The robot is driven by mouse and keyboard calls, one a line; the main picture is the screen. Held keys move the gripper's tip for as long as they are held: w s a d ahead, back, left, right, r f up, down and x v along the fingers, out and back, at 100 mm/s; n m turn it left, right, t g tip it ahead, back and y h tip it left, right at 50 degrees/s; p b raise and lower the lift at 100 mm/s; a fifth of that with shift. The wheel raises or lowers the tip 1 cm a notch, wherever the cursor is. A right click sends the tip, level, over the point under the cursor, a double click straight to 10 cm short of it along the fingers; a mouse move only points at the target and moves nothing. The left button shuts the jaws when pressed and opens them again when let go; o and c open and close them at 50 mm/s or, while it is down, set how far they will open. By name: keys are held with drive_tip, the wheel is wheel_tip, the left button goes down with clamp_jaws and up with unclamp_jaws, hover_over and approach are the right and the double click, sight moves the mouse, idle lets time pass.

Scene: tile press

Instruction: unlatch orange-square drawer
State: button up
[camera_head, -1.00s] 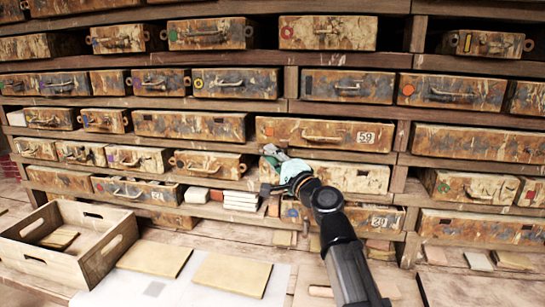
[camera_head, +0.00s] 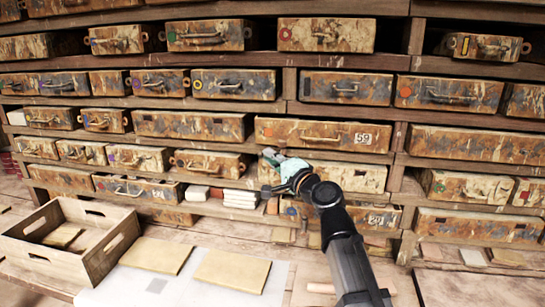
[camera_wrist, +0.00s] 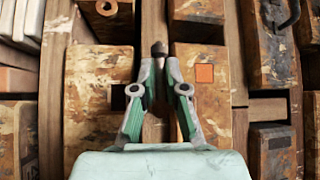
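The orange-square drawer (camera_wrist: 203,120) shows in the wrist view as a worn, rust-brown front with a small orange square. My gripper (camera_head: 268,157) is at that left end. In the wrist view, my gripper's fingertips (camera_wrist: 159,66) are close together beside the drawer's end. A dark, knob-like latch (camera_wrist: 159,47) shows between and just beyond the tips. Whether the fingers touch or grip it cannot be told.
White tiles (camera_head: 240,199) stand on the shelf at lower left. A wooden crate (camera_head: 97,262) and flat boards (camera_head: 232,270) lie on the bench.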

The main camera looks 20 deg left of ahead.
drive_tip(key=shift+o, duration=1.1)
drive_tip(key=shift+a, duration=0.2)
drive_tip(key=shift+d, duration=0.1)
drive_tip(key=v, duration=1.2)
drive_tip(key=shift+s+f, duration=0.1)
